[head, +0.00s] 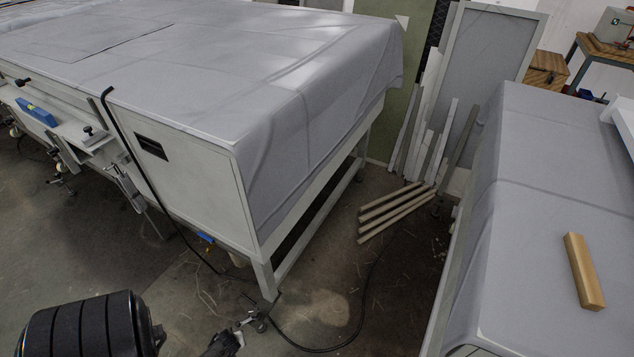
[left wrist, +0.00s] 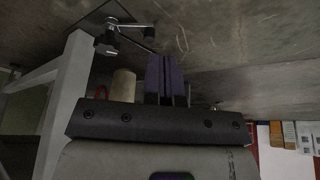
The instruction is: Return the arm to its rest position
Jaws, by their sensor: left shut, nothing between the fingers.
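My left gripper (left wrist: 167,78) shows in the left wrist view as two dark purple fingers close together, shut with nothing between them. It is over the floor, apart from a pale leg (left wrist: 65,90) at the left of that view. In the head view a black ribbed part of my arm fills the bottom left corner; the left fingers cannot be made out there. My right gripper is in neither view.
A large grey-covered machine (head: 190,70) on a pale frame fills the upper left. A grey-covered table (head: 545,200) with a wooden block (head: 583,271) stands at the right. Wooden strips (head: 395,210) lie on the floor between them. A dark cable (head: 360,300) crosses the open floor.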

